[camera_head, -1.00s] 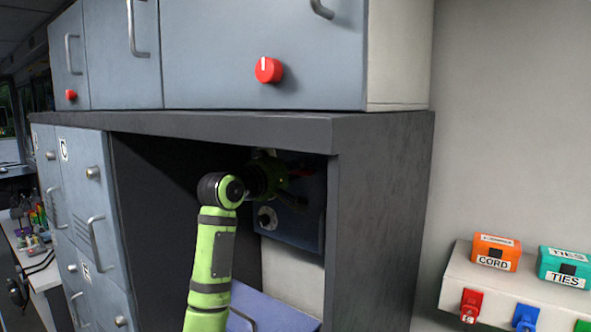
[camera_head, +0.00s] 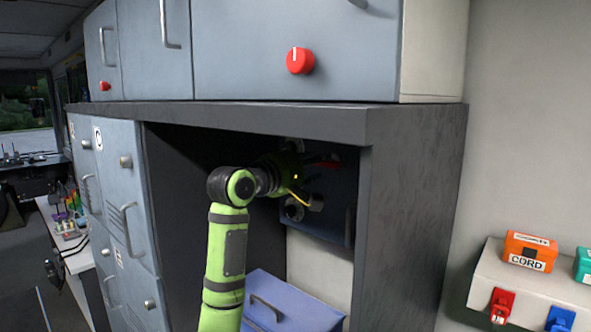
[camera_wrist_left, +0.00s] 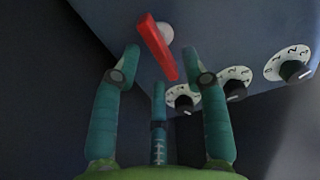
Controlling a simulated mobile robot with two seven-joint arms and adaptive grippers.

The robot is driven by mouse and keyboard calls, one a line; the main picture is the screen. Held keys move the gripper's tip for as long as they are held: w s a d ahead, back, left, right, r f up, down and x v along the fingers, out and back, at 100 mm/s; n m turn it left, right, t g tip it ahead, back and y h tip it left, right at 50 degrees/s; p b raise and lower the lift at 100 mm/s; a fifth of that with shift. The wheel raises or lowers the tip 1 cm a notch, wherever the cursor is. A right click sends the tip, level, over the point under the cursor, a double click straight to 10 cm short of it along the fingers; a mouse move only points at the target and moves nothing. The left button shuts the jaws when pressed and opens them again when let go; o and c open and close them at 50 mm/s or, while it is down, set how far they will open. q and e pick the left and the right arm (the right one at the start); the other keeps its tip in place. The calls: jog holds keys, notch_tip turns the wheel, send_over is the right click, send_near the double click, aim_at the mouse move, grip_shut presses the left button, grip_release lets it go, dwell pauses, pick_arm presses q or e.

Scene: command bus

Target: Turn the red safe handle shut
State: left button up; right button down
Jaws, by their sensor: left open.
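The safe (camera_head: 330,215) is a dark blue-grey box inside the cabinet's recess. Its red handle (camera_wrist_left: 158,48) shows in the left wrist view as a slanted bar on a pale round hub. Only a little red of it shows in the head view, beside my gripper. My left gripper (camera_head: 302,190) reaches into the recess in front of the safe. In the wrist view its green fingers (camera_wrist_left: 165,80) are spread open, with the handle's lower end between and just beyond the fingertips. I cannot tell whether any finger touches it. My right gripper is not in view.
Several numbered dials (camera_wrist_left: 236,80) sit on the safe's face right of the handle. The cabinet's right wall (camera_head: 410,200) and top ledge (camera_head: 280,120) bound the recess. A blue case (camera_head: 290,300) lies below the safe.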

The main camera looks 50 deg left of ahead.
pick_arm(q)
jog(key=s, duration=0.8)
jog(key=shift+d, duration=0.45)
